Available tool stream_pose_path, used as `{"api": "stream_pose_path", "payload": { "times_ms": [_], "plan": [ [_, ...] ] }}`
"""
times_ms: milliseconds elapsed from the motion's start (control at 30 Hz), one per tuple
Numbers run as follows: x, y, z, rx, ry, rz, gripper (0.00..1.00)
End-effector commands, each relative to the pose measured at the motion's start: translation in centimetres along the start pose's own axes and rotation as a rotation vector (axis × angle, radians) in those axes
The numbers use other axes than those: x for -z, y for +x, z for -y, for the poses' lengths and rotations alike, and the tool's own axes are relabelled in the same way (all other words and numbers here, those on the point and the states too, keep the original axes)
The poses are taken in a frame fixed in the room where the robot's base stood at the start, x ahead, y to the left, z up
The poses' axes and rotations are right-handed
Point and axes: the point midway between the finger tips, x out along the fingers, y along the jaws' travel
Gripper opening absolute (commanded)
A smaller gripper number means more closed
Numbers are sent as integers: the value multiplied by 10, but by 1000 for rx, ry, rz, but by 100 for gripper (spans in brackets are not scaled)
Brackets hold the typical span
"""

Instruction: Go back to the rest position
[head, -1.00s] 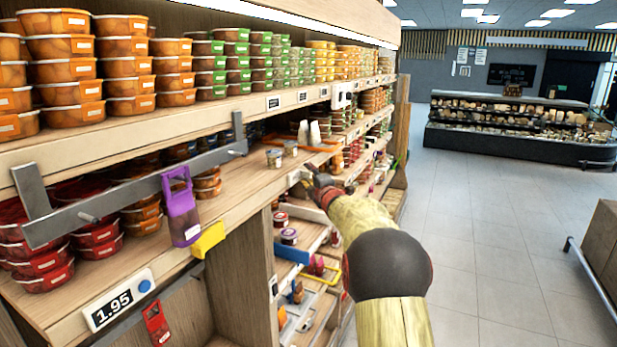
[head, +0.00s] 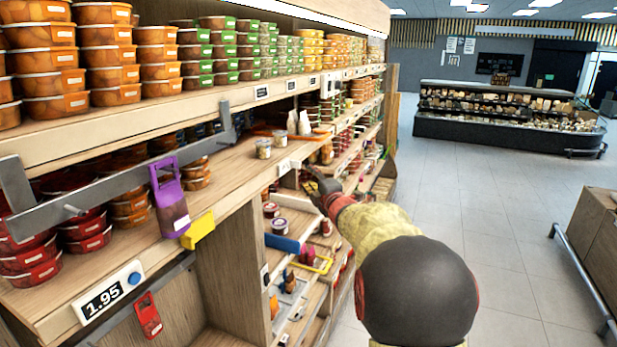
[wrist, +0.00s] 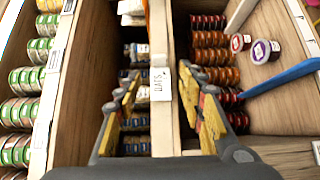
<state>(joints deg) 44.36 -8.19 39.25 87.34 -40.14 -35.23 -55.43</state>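My gripper (wrist: 160,95) shows in the wrist view with its two yellow-padded fingers spread apart and nothing between them. It faces a wooden shelf divider with a white label (wrist: 161,84). In the head view my gripper (head: 318,184) is small and dark at the end of my arm, close to the shelf's front edge. My arm reaches forward from the lower right.
The shelf unit (head: 235,170) runs along the left with stacked tubs. A purple tag holder (head: 170,205) and a yellow block (head: 198,230) stick out from its edge. Two small jars (head: 270,148) stand on the shelf. The tiled floor (head: 470,230) at right is clear.

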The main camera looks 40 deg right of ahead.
Motion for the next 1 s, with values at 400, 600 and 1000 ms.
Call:
{"api": "stream_pose_path", "payload": {
  "times_ms": [400, 600, 1000],
  "plan": [
    [0, 0, 0, 0, 0, 0, 39],
    [-1, 0, 2, 5, 30, 4, 39],
    [-48, -102, 161, 443, 697, 516, 39]
  ]
}}
